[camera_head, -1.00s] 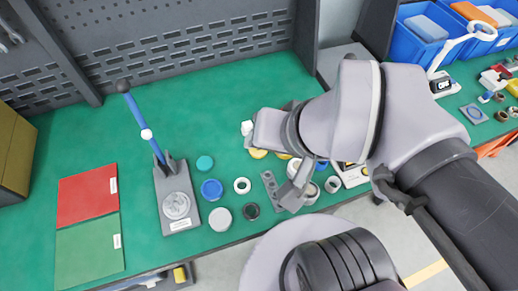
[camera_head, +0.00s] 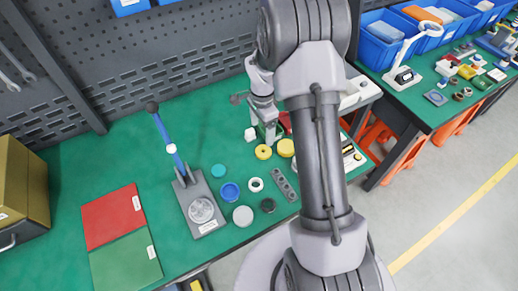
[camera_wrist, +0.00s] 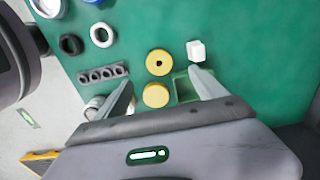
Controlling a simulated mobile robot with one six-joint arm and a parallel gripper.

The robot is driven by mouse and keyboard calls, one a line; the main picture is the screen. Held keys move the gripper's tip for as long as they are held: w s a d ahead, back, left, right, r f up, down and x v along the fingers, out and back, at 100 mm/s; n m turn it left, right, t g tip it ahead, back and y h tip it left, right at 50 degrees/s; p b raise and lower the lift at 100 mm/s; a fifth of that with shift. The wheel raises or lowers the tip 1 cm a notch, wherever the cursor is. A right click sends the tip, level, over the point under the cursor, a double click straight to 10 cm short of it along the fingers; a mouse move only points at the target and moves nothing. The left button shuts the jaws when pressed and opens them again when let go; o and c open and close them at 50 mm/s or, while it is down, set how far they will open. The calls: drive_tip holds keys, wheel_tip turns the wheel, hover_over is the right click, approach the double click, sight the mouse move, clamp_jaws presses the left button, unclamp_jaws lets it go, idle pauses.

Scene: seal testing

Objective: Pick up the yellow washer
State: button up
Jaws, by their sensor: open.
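A yellow washer (camera_wrist: 158,62) with a dark centre hole lies flat on the green mat in the wrist view; in the head view it lies left of my arm (camera_head: 263,152). A second yellow disc (camera_wrist: 155,95), with no hole visible, lies beside it, nearer my gripper; it also shows in the head view (camera_head: 286,148). My gripper (camera_wrist: 160,78) is open and empty above the mat. Its two fingers flank the second disc in the wrist picture, and the washer shows just past the fingertips. The gripper's height above them is hard to tell.
A white cube (camera_wrist: 196,50) sits right of the washer, near the right fingertip. A grey strip with several holes (camera_wrist: 103,75) lies to the left. White (camera_wrist: 101,35) and black (camera_wrist: 71,44) rings lie farther left. A press with a blue lever (camera_head: 202,208) stands left.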

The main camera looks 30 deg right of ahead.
drive_tip(key=b, duration=0.1)
hover_over(263, 151)
drive_tip(key=f, duration=0.6)
drive_tip(key=shift+w+a, duration=0.1)
drive_tip(key=shift+a, duration=0.15)
drive_tip(key=f, duration=0.2)
drive_tip(key=f+b, duration=0.2)
drive_tip(key=f, duration=0.1)
drive_tip(key=shift+d+f, duration=0.3)
drive_tip(key=shift+f, duration=0.05)
drive_tip(key=shift+r, duration=0.15)
drive_tip(key=shift+c, duration=0.2)
drive_tip(key=c, duration=1)
